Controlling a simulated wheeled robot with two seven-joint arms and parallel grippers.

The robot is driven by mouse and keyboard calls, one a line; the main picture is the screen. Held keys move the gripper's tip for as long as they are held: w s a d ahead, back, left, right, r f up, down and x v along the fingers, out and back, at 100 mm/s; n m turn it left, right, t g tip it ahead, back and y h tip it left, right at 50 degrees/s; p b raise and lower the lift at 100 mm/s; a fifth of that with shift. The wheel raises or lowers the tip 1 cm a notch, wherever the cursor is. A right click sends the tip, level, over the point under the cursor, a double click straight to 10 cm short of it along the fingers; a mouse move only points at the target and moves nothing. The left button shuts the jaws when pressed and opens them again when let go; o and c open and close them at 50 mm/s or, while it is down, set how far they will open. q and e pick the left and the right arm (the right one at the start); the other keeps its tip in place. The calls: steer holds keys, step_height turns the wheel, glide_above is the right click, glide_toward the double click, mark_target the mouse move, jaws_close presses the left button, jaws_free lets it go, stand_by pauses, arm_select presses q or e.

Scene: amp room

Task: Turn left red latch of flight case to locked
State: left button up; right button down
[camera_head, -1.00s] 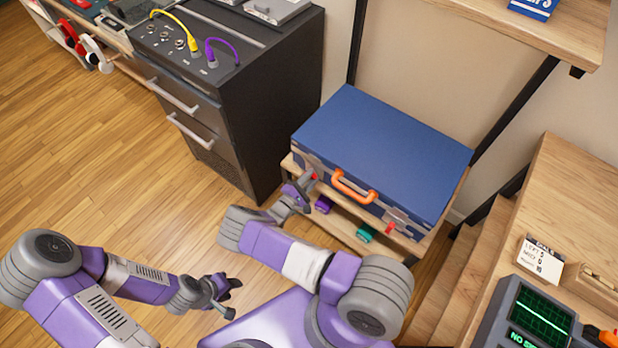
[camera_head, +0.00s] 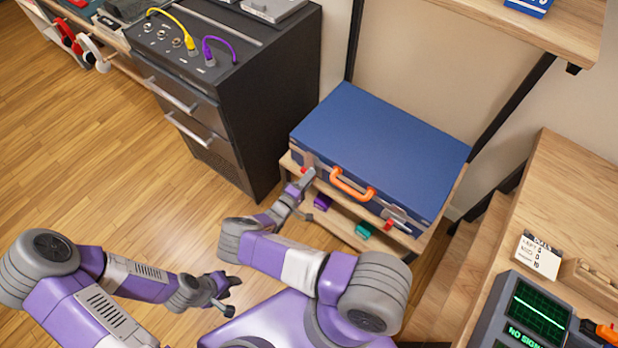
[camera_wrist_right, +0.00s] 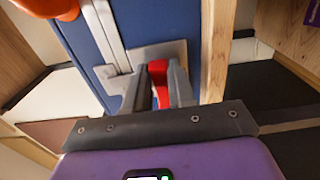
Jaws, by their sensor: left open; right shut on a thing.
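The blue flight case (camera_head: 380,150) lies closed on a low wooden shelf, with an orange handle (camera_head: 352,187) on its front. Its left red latch (camera_wrist_right: 158,78) shows in the right wrist view between the fingers of my right gripper (camera_wrist_right: 168,92), which is shut on it. In the head view, my right gripper (camera_head: 306,180) is at the case's front left and partly hides that latch. The right red latch (camera_head: 391,223) is at the case's front right, with nothing touching it. My left gripper (camera_head: 224,292) is open and empty, low above the wooden floor, away from the case.
A dark cabinet (camera_head: 265,110) with yellow and purple cables on top stands left of the case. Below the case, a purple item (camera_head: 322,202) and a green item (camera_head: 363,230) sit on the lower shelf. A wooden bench with a green-screened device (camera_head: 535,312) is at the right.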

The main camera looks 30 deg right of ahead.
stand_by(0.5)
steer(key=c, duration=1)
jaws_free()
steer(key=shift+o, duration=0.2)
steer(key=shift+a, duration=0.1)
steer(key=p+v, duration=0.1)
steer(key=v, duration=0.6)
steer(key=shift+a, duration=0.2)
steer(key=shift+s, duration=0.1)
